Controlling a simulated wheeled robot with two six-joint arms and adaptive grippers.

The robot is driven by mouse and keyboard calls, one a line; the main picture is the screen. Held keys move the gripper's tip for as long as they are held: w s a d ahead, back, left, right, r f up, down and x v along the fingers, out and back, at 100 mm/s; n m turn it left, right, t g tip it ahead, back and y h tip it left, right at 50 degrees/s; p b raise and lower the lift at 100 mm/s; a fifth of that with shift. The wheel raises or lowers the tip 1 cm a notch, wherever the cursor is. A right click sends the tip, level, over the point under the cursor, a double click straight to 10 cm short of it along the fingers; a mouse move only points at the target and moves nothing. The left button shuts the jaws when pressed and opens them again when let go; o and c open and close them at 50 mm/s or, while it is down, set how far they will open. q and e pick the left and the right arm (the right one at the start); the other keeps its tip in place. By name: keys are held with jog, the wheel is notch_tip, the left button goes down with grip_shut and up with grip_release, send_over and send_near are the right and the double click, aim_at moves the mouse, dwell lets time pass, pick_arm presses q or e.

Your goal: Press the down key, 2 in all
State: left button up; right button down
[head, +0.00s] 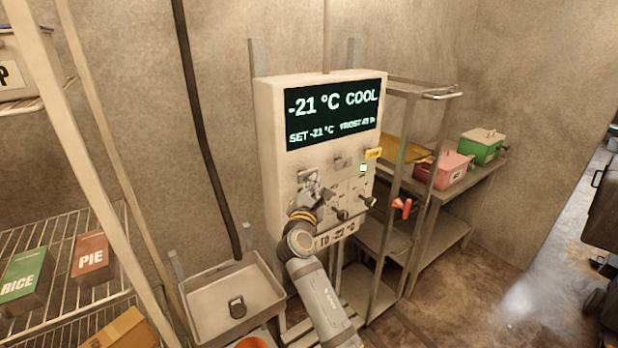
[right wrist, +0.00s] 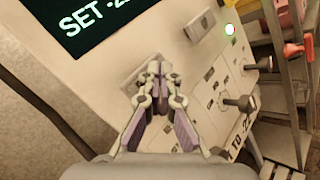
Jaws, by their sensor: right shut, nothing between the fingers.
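A pale control box (head: 268,150) hangs on the wall, with a dark display (head: 335,112) reading "-21 °C COOL" and "SET -21 °C". A label (head: 337,235) at its bottom reads "TO -22 °C". My right gripper (head: 314,184) is shut and empty, its fingertips at a square key (head: 307,174) on the left of the panel. In the right wrist view the fingers (right wrist: 154,70) cover most of that key. I cannot tell contact, and its marking is hidden. A second key (head: 340,163) is to the right. My left gripper is not in view.
A sink (head: 205,290) stands below left. A wire shelf (head: 60,290) is at left; a red-handled valve (head: 403,207) and metal shelving are at right.

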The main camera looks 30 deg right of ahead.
jog(key=shift+w, duration=0.5)
dwell(0.6)
jog(key=shift+s, duration=0.15)
jog(key=shift+s+p, duration=0.35)
jog(key=shift+s, duration=0.4)
jog(key=s, duration=0.1)
jog(key=s+p, duration=0.1)
jog(key=s, duration=0.1)
jog(key=s+p, duration=0.1)
jog(key=s, duration=0.1)
jog(key=shift+d, duration=0.25)
jog(key=shift+f, duration=0.15)
dwell(0.6)
